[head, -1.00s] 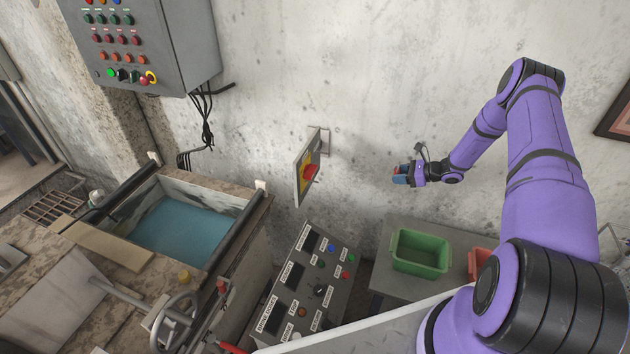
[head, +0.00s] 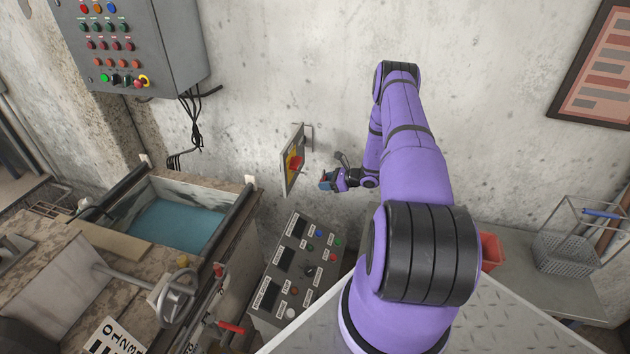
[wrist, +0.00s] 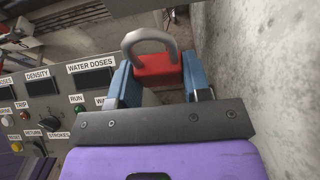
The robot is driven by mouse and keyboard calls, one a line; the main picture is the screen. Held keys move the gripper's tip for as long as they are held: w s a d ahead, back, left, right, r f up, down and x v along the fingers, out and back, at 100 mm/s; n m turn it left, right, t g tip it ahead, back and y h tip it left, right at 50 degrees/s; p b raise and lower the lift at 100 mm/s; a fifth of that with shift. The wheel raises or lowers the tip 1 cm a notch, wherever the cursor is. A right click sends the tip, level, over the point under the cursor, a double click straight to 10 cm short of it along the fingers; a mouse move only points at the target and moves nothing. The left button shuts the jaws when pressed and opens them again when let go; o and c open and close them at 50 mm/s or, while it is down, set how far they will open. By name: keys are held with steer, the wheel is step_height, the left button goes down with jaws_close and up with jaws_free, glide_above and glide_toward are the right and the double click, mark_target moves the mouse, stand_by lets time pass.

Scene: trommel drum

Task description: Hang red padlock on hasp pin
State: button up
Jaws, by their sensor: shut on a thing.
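The red padlock (wrist: 157,78) is between the two blue fingers of my gripper (wrist: 160,85) in the wrist view, its grey shackle (wrist: 150,41) pointing away from the palm. My gripper is shut on it. In the head view my gripper (head: 326,181) is in the air, just right of and a little below the yellow panel with a red switch (head: 295,162) on the wall. The padlock is too small there to make out clearly. The panel is seen nearly edge-on, and I cannot make out the hasp pin.
A labelled control console (head: 296,264) stands below the gripper, also filling the left of the wrist view. A water tank (head: 178,226) is left, a grey button box (head: 140,45) upper left. A wire basket (head: 567,254) sits on the right bench. The concrete wall is close behind.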

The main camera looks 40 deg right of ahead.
mark_target(293, 182)
steer(key=shift+w+a, duration=0.65)
steer(key=shift+a, duration=0.1)
steer(key=shift+w+a+f, duration=0.1)
steer(key=shift+w+a, duration=0.5)
steer(key=shift+w, duration=0.4)
steer(key=shift+w+a+f, duration=0.15)
steer(key=shift+w+a, duration=0.4)
steer(key=shift+w, duration=0.5)
steer(key=shift+w+a+f, duration=0.1)
steer(key=shift+w+a, duration=0.5)
steer(key=shift+w, duration=0.4)
steer(key=shift+w+a+f, duration=0.3)
steer(key=shift+w+f, duration=0.05)
steer(key=shift+w, duration=0.15)
steer(key=o, duration=1.1)
steer(key=shift+c, duration=0.2)
steer(key=v, duration=1)
steer(key=shift+s+d+r, duration=0.1)
steer(key=shift+s+d, duration=0.05)
steer(key=shift+s, duration=0.15)
